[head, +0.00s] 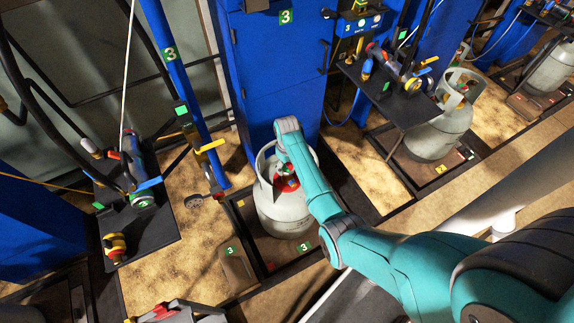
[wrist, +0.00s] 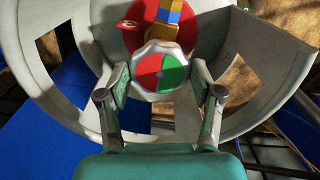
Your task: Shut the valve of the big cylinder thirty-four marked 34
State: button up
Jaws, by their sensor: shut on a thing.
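A big grey cylinder (head: 284,216) stands on the scale marked 3, below my arm in the head view. I cannot read a 34 on it. In the wrist view its pale collar (wrist: 32,62) curves around the valve. The valve's round knob (wrist: 160,72) has a pale rim and a red and green face. My gripper (wrist: 160,84) is shut on this knob, one finger on each side. Behind the knob are a red disc (wrist: 192,22) and a brass valve body (wrist: 162,32) with a blue and yellow part. In the head view my arm hides most of the valve.
A blue cabinet (head: 275,95) stands right behind the cylinder. A black shelf with hoses and a coupling (head: 140,200) is at left, another shelf (head: 385,95) at upper right. Another grey cylinder (head: 440,130) stands on a scale at right.

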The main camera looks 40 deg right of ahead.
jog(key=m, duration=0.4)
jog(key=shift+m, duration=0.3)
jog(key=m, duration=0.4)
jog(key=shift+m, duration=0.3)
jog(key=m, duration=0.4)
jog(key=shift+m, duration=2.2)
jog(key=o, duration=1.1)
jog(key=shift+o, duration=0.2)
jog(key=shift+r, duration=0.1)
